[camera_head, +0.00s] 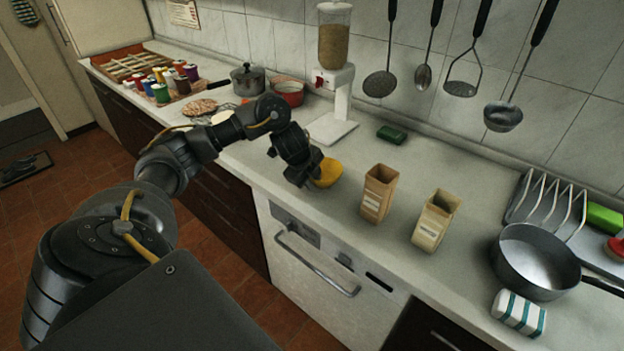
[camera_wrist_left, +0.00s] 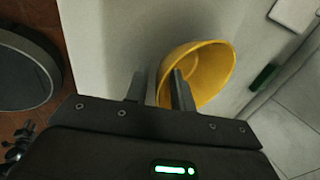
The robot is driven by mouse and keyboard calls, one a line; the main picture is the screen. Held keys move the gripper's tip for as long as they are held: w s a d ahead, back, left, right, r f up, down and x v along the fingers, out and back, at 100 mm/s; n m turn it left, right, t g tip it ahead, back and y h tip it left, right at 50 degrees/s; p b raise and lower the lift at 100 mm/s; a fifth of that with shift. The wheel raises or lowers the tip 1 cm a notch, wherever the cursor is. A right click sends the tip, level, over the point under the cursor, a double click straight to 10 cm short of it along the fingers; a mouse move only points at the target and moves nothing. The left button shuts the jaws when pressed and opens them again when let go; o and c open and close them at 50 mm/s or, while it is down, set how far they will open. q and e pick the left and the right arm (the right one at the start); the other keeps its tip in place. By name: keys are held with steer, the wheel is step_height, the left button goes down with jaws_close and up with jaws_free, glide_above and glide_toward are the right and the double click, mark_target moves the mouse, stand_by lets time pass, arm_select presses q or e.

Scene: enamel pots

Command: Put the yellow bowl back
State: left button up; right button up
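The yellow bowl (camera_head: 327,173) sits on the white counter (camera_head: 290,215), near its front edge and above the oven. My left gripper (camera_head: 312,172) is low at the bowl's left side and partly hides it. In the left wrist view the bowl (camera_wrist_left: 212,72) opens toward the camera. There the fingers of my left gripper (camera_wrist_left: 160,88) are apart, with the bowl's near wall showing between them. One finger overlaps the inside of the bowl and the other is outside it. I cannot tell whether either touches.
Two cartons (camera_head: 378,193) (camera_head: 435,221) stand right of the bowl. A grain dispenser (camera_head: 335,75) and a green block (camera_head: 391,133) are behind it. A grey pot (camera_head: 247,79), red pot (camera_head: 288,92) and several jars stand left. A pan (camera_head: 536,259) and dish rack (camera_head: 543,200) are right.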

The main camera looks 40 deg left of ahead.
arm_select(q)
steer(key=shift+r, duration=0.1)
steer(key=p+v, duration=0.5)
steer(key=v, duration=0.7)
